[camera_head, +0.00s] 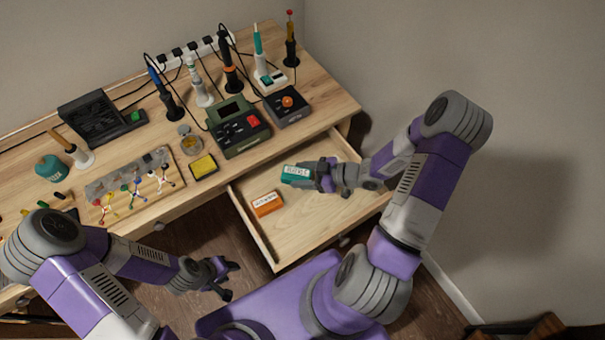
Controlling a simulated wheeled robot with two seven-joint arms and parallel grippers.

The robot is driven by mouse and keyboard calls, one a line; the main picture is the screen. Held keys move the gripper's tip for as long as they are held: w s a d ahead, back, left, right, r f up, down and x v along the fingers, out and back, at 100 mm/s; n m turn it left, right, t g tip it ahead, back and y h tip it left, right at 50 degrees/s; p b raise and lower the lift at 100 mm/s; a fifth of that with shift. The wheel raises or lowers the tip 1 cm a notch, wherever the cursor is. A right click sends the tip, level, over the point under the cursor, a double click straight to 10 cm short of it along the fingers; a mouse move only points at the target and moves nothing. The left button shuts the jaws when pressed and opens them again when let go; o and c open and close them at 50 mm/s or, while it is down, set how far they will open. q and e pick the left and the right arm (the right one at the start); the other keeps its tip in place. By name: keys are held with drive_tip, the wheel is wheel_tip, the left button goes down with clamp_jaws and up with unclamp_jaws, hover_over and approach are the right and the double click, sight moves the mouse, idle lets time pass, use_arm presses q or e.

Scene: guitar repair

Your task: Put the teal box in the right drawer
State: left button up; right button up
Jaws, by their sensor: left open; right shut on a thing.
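The teal box (294,174) has a white label and is held at the fingertips of my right gripper (314,175), which is shut on it. The box is over the open right drawer (308,234), in its upper middle part. I cannot tell whether the box touches the drawer floor. An orange box (267,204) with a white label lies in the drawer, to the lower left of the teal box. My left gripper (228,280) is open and empty, low in front of the desk and left of the drawer.
The wooden desk (335,98) carries several soldering irons in stands, a green soldering station (238,125), a dark box with an orange knob (287,104), a yellow sponge (203,167) and a board with coloured clips (130,187). The drawer's right and front parts are clear.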

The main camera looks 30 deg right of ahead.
drive_tip(key=shift+f, duration=0.45)
drive_tip(key=o, duration=1.1)
drive_tip(key=shift+s, duration=0.1)
drive_tip(key=shift+c, duration=0.2)
drive_tip(key=p+v, duration=0.1)
drive_tip(key=v, duration=0.2)
drive_tip(key=r+p+v, duration=0.1)
drive_tip(key=p+v, duration=0.1)
drive_tip(key=v, duration=0.2)
drive_tip(key=shift+w+a+r, duration=0.15)
drive_tip(key=shift+w, duration=0.1)
drive_tip(key=shift+s+d+r, duration=0.1)
drive_tip(key=shift+s+d, duration=0.2)
drive_tip(key=shift+r, duration=0.1)
